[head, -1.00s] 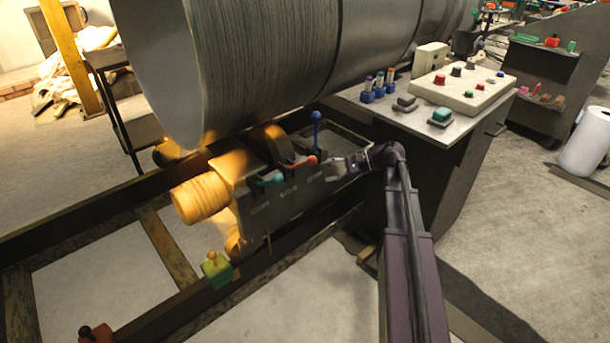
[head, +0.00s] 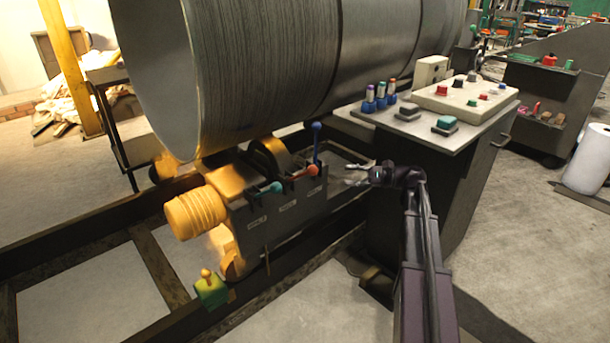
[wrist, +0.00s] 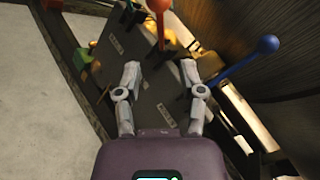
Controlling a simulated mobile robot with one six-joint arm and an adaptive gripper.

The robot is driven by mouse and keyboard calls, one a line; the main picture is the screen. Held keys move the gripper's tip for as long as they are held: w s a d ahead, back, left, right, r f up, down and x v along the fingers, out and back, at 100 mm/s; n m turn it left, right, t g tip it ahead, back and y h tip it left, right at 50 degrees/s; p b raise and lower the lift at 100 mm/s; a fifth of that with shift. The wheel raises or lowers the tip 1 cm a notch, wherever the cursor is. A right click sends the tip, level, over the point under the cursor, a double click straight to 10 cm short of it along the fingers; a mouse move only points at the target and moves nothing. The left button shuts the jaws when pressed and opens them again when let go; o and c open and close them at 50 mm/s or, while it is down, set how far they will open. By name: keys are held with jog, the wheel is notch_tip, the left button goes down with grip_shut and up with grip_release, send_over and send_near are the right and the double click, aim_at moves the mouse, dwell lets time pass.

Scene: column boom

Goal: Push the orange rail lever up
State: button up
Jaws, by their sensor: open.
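The orange rail lever (head: 312,170) sticks out from the dark rail box under the big drum, between a teal lever (head: 275,187) and an upright blue lever (head: 317,130). In the wrist view the orange lever (wrist: 158,6) is at the top centre, its shaft beyond the fingertips and roughly in line with the gap between them. My gripper (head: 352,174) is to the right of the orange lever in the head view, apart from it. In the wrist view my gripper (wrist: 160,68) has its two fingers spread with nothing between them. The blue lever (wrist: 268,45) is to its right.
The large ribbed drum (head: 270,70) hangs over the levers. A control desk (head: 440,105) with several buttons and switches stands behind my arm. A yellow motor-like part (head: 197,212) and a green box (head: 211,290) are at left. Floor at lower right is open.

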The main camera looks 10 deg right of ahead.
aim_at(305, 173)
jog(key=x, duration=1.3)
jog(key=shift+w+a, duration=0.15)
jog(key=shift+a, duration=0.2)
grip_shut()
